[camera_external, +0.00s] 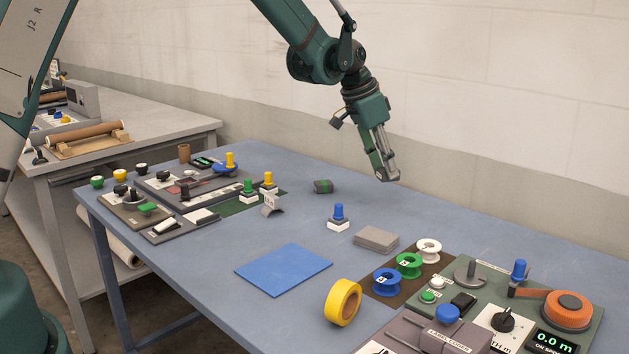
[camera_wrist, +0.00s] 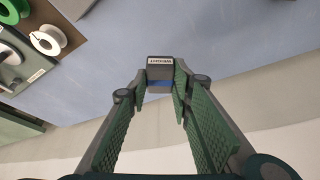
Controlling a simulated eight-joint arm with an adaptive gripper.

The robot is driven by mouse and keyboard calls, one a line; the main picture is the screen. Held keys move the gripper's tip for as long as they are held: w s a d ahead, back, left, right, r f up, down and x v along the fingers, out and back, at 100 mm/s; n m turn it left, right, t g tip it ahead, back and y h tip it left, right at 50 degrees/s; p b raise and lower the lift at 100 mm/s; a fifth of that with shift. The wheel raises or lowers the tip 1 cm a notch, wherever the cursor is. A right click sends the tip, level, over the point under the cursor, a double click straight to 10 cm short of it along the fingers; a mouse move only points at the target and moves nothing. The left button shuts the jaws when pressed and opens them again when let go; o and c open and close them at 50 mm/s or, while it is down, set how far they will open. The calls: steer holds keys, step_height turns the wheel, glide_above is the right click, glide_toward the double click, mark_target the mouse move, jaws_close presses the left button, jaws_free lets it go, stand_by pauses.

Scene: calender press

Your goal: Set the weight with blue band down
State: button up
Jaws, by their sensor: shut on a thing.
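My gripper (camera_external: 387,174) is shut on the weight with blue band and holds it above the blue-grey table (camera_external: 235,240), towards its far side near the wall. The wrist view shows the weight (camera_wrist: 160,75) between my fingertips (camera_wrist: 162,92). It is a dark grey block with a white "WEIGHT" label on the end and a blue band around it. In the external view my fingers mostly hide the weight. A blue mat (camera_external: 283,270) lies flat and bare on the table, to the left and nearer the camera.
A dark block with a green band (camera_external: 323,186) lies left of my gripper. A blue-knobbed stand (camera_external: 338,218), a grey stack (camera_external: 376,239), spools (camera_external: 409,266) and a yellow tape roll (camera_external: 343,302) stand nearer the camera. The table around the blue mat has free room.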

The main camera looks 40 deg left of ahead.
steer(key=d+m+h, duration=0.1)
steer(key=d+m, duration=0.2)
steer(key=d, duration=1.2)
steer(key=shift+d+r+g, duration=0.15)
steer(key=shift+d+g, duration=0.05)
steer(key=shift+g, duration=0.2)
steer(key=shift+f, duration=3.15)
steer(key=shift+f, duration=0.1)
steer(key=shift+f, duration=1.75)
steer(key=shift+f+b, duration=0.15)
steer(key=shift+b, duration=0.15)
steer(key=o, duration=1.1)
steer(key=shift+o, duration=0.2)
